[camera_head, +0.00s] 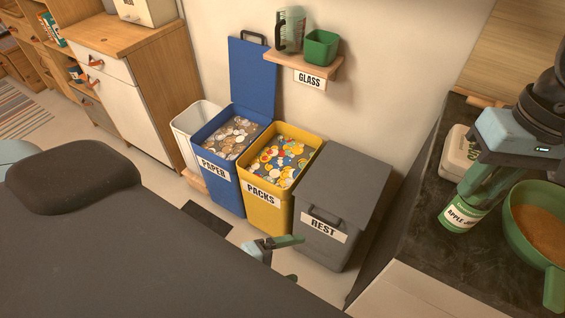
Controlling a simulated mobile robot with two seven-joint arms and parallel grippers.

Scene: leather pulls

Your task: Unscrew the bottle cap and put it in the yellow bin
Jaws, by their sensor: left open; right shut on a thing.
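A green bottle (461,216) with a white apple juice label stands on the dark worktop at the right. My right gripper (476,186) is shut on its upper part from above. The bottle's top and cap are hidden by the fingers. The yellow bin (266,208), labelled PACKS, is open and filled with colourful packaging. My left gripper (298,259) is open, in front of the yellow bin and the REST bin, at the lower middle. I see nothing between its fingers.
An open blue PAPER bin (228,194) stands left of the yellow bin, a lidded grey REST bin (329,232) right of it. A wall shelf (325,68) holds a jug and green pot. A green bowl (516,238) and a white box (452,157) crowd the bottle.

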